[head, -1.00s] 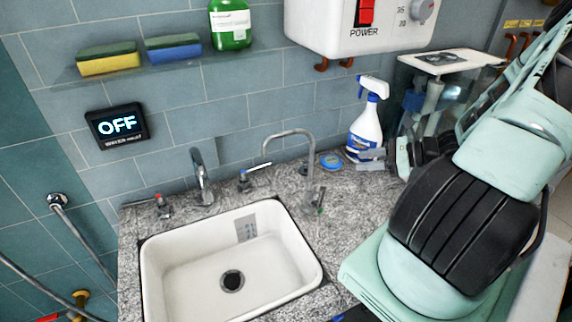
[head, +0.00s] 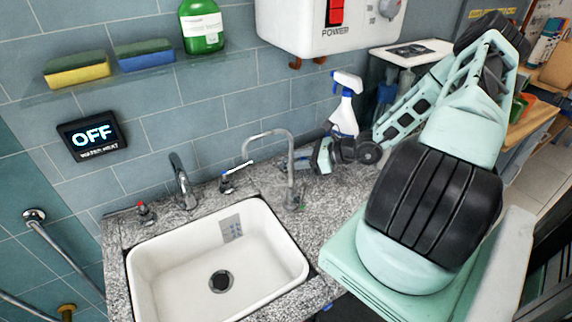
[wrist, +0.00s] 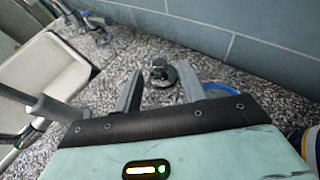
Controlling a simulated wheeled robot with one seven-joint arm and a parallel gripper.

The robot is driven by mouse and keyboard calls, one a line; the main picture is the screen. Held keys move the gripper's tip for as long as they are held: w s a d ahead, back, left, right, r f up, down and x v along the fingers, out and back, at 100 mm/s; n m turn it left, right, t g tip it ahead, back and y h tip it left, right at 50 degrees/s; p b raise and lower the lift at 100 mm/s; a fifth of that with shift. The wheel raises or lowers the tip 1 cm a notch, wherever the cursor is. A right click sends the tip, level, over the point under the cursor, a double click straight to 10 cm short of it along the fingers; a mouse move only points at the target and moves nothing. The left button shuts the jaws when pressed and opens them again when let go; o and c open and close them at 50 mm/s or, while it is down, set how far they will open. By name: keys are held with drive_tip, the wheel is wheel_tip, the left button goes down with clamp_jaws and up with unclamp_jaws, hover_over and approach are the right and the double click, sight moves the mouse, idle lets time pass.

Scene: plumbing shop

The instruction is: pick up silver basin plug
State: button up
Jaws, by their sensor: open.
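The silver basin plug (wrist: 160,72), a small dark-grey metallic piece with a raised knob, sits on the granite counter in the wrist view. My gripper (wrist: 158,78) is open and empty. Its two fingers point toward the plug, which appears in the gap between the fingertips; I cannot tell how far beyond them it lies. In the head view my gripper (head: 318,156) is low over the counter, right of the curved faucet, and the plug cannot be made out there.
A white sink (head: 160,270) with a curved faucet (head: 290,165) lies left of my gripper. A spray bottle (head: 344,105) stands close behind it. The tiled wall is behind.

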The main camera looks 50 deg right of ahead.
sight(286, 159)
drive_tip(key=shift+p+x, duration=0.4)
drive_tip(key=shift+x, duration=1.6)
drive_tip(key=shift+r, duration=0.15)
clamp_jaws()
